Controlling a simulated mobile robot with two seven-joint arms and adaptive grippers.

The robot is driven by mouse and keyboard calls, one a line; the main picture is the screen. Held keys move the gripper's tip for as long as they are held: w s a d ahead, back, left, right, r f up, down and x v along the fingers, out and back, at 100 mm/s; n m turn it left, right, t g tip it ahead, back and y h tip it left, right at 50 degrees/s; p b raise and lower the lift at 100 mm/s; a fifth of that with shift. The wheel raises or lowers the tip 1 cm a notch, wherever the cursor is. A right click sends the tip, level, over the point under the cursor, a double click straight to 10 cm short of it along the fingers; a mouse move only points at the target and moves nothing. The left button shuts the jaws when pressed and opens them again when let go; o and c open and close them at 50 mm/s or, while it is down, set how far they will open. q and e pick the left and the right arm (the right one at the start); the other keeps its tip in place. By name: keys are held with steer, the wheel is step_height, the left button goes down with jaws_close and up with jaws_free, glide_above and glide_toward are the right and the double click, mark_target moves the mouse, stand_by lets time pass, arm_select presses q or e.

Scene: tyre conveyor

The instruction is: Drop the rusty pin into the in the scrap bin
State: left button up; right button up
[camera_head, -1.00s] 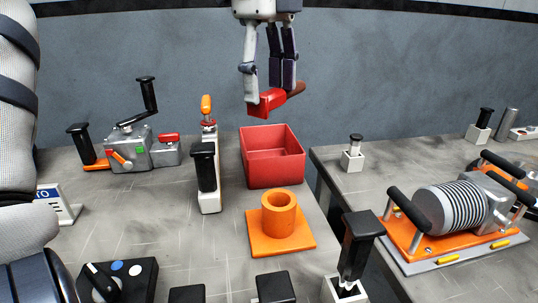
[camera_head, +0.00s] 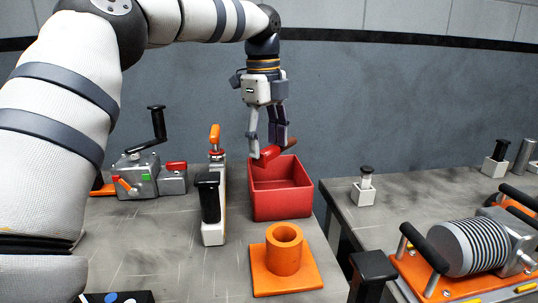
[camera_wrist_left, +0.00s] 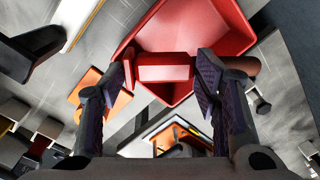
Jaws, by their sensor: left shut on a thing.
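My left gripper (camera_head: 268,146) points down over the back of the red scrap bin (camera_head: 281,206). It is shut on the pin (camera_head: 266,156), which has a red body and a rusty brown end (camera_head: 291,143). The pin lies crosswise, tilted, at about the height of the bin's back rim. In the left wrist view the red part of the pin (camera_wrist_left: 165,68) spans between the two fingertips, with the bin (camera_wrist_left: 205,25) behind it. The pin hides part of the bin's inside. My right gripper is not in view.
An orange hollow cylinder on a square plate (camera_head: 284,254) stands in front of the bin. A tall white tool with an orange top (camera_head: 214,185) stands left of it. A grey crank device (camera_head: 140,177) is further left. A second table (camera_head: 400,205) is at the right, across a gap.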

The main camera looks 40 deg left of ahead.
mark_target(267, 149)
arm_select(q)
steer(key=shift+f, duration=1.5)
steer(key=shift+f, duration=0.15)
steer(key=o, duration=1.4)
steer(key=shift+f, duration=0.1)
steer(key=r, duration=1.2)
steer(key=shift+s+r, duration=0.2)
steer(key=shift+s, duration=0.1)
